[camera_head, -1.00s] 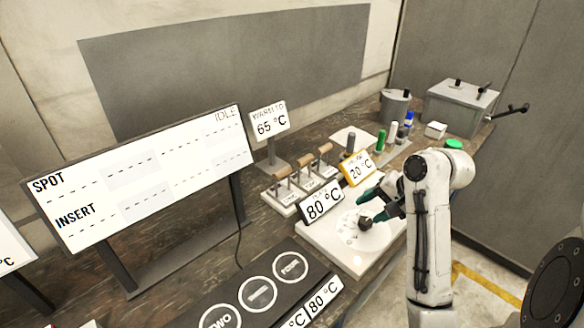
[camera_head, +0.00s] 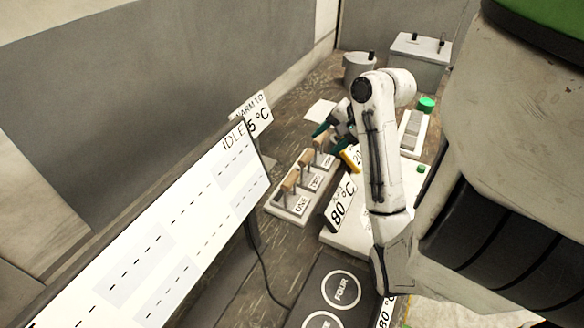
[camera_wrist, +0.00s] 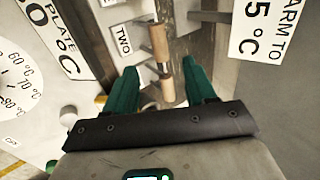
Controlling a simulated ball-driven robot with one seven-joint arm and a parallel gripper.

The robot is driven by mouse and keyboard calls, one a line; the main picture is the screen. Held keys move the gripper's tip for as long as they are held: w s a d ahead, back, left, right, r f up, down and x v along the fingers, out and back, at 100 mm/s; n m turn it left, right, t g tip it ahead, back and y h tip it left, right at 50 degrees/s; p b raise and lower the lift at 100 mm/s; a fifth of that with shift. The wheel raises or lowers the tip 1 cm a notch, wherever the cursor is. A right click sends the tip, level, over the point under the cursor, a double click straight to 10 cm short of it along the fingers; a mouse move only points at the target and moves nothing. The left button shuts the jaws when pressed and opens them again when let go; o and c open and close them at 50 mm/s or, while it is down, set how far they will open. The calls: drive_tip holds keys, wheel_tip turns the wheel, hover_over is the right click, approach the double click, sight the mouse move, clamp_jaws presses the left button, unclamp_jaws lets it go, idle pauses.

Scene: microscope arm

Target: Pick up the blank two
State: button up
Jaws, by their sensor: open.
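Blank two (camera_wrist: 160,42) is a wooden-handled piece beside the TWO label (camera_wrist: 122,40) in the wrist view. In the head view it is the middle handle (camera_head: 306,177) of the row on a pale rack (camera_head: 290,208). My gripper (camera_wrist: 160,72) is open and empty, its teal fingers pointing at the row. Another wooden handle (camera_wrist: 167,88) shows between the fingers, nearer the palm than blank two. In the head view my gripper (camera_head: 326,138) is at the far end of the rack. I cannot tell its exact height over the handles.
The 80 °C plate sign (camera_head: 342,203) stands close beside the rack, with a pale plate unit (camera_head: 345,240) behind it. The WARM TO sign (camera_wrist: 262,28) is on the other side. A large display (camera_head: 185,235) stands left. Pots (camera_head: 360,66) stand at the back.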

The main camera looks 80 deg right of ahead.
sight(309, 156)
drive_tip(key=b+x, duration=0.2)
drive_tip(key=x, duration=0.2)
drive_tip(key=shift+f, duration=0.15)
drive_tip(key=shift+w+d+f+b, duration=0.1)
drive_tip(key=shift+w+f+b, duration=0.35)
drive_tip(key=shift+b, duration=0.4)
drive_tip(key=shift+a+p+x, duration=0.1)
drive_tip(key=shift+p+x, duration=0.1)
drive_tip(key=shift+x, duration=1.1)
drive_tip(key=shift+a+p+x, duration=0.15)
drive_tip(key=shift+x, duration=1.15)
drive_tip(key=shift+c, duration=0.5)
clamp_jaws()
